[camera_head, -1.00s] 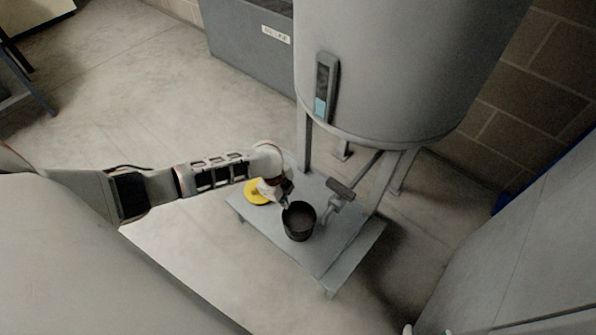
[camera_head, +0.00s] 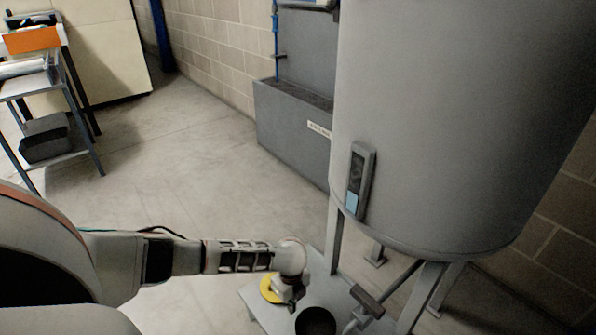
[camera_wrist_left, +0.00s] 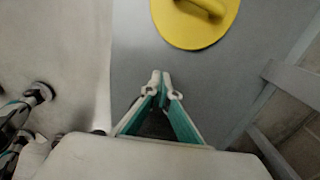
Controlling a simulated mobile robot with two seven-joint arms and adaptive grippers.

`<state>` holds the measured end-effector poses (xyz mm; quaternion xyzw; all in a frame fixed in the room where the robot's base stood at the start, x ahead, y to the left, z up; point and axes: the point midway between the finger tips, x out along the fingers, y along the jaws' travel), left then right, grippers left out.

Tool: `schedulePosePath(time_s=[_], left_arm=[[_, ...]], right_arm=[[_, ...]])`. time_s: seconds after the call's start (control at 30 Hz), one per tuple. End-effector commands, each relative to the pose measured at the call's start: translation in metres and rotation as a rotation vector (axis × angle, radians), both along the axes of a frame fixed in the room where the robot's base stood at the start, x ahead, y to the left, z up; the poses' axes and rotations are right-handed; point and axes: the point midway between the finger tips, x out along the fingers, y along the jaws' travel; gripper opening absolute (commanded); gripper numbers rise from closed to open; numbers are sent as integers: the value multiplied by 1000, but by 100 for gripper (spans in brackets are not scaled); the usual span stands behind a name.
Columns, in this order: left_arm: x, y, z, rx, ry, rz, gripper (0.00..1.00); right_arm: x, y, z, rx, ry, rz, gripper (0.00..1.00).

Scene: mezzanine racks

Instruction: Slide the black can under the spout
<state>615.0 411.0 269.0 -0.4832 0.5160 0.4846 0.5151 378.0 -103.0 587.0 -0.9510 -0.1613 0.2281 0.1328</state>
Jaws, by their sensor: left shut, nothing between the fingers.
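The black can (camera_head: 316,321) stands on the grey stand at the bottom edge of the head view, its lower part cut off. The spout (camera_head: 352,321) with its dark handle (camera_head: 367,300) hangs off the tank just right of the can; the can appears beside it, not below it. My left gripper (camera_head: 291,304) is left of the can, close to its rim; I cannot tell whether they touch. In the left wrist view the left gripper (camera_wrist_left: 160,75) is shut and empty, over the grey top. Teal-marked parts at that view's left edge look like my right gripper (camera_wrist_left: 30,105); its jaws are unclear.
A yellow disc (camera_head: 269,288) with a handle lies on the stand (camera_head: 257,303) behind my left gripper. The large grey tank (camera_head: 440,120) rises above on legs. A grey trough (camera_head: 290,125) stands behind, a shelf cart (camera_head: 45,115) at far left. The floor between is clear.

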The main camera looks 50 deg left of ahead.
Motion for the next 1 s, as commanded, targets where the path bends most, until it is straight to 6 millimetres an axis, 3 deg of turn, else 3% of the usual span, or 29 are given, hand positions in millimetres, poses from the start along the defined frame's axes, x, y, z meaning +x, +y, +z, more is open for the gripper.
schedulePosePath(time_s=[0.1, 0.3, 0.77, 0.87, 1.0], left_arm=[[-1, -22, 1, -4, -2, -3, 0], [-1, -37, 3, -1, -3, -2, 0], [0, -44, 5, -1, -5, 0, 0], [2, -60, 9, -5, -10, -2, 0], [3, -87, 12, -4, -14, -1, 0]], right_arm=[[-1, 2, -1, 13, 4, -4, 40], [-1, 4, 0, 36, 7, -12, 40], [0, 5, 3, 37, 0, -11, 40], [5, 2, 12, 0, -26, 1, 40], [10, -20, 11, -147, -51, 41, 40]])
